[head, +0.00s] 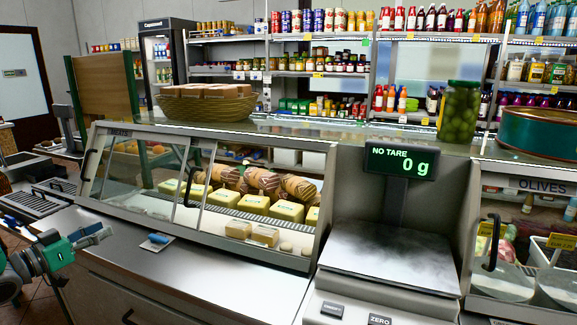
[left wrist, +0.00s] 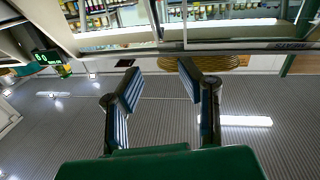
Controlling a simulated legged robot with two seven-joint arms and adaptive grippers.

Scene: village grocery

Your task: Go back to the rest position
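My left gripper (head: 96,236) is at the left edge of the head view, in front of the glass display counter (head: 305,262) and above floor level. In the left wrist view its two fingers (left wrist: 158,88) stand wide apart with nothing between them. It is open and empty, and touches nothing that I can see. My right gripper and right arm are not in view.
A scale (head: 375,258) reading 0 g stands right of the cheese case. A blue object (head: 158,239) lies on the steel ledge. A wicker basket (head: 205,105), a jar of olives (head: 460,112) and a green tin (head: 540,133) stand on the counter top.

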